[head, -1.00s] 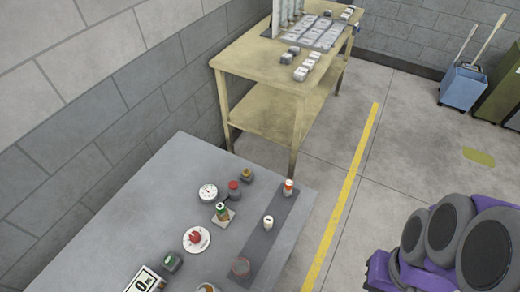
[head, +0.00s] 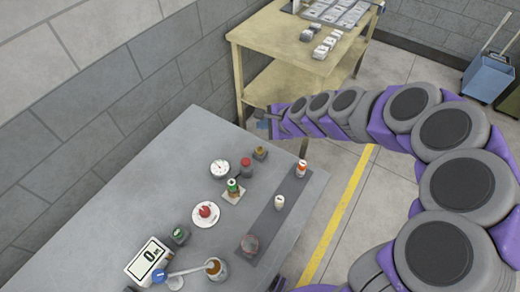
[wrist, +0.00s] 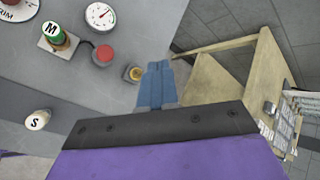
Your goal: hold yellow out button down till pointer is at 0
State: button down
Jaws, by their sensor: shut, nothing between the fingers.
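The yellow button (head: 260,152) sits on a small grey box near the far edge of the grey table; it also shows in the wrist view (wrist: 135,73). Beside it is a red button (head: 246,165), and next to that a round white gauge (head: 220,169) with a thin pointer (wrist: 101,15); its figures are too small to read. My gripper (head: 262,117) is shut and empty, out past the yellow button near the table's far edge. In the wrist view its blue fingers (wrist: 155,68) appear just right of the button; I see no contact.
A wooden table (head: 262,82) stands beyond.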

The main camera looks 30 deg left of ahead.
jog(key=w+a+f+m+t, duration=0.1)
jog(key=w+a+f+m, duration=0.25)
jog(key=f, duration=0.35)
jog(key=b, duration=0.6)
send_over(261, 151)
jog(key=shift+m, duration=0.25)
notch_tip(261, 151, down, 8)
jog(key=shift+d+f, duration=0.1)
jog(key=shift+a+f+b, duration=0.2)
jog(key=shift+f+b, duration=0.3)
jog(key=shift+f, duration=0.05)
jog(key=shift+d, duration=0.15)
dwell(1.0)
jog(key=shift+f, duration=0.3)
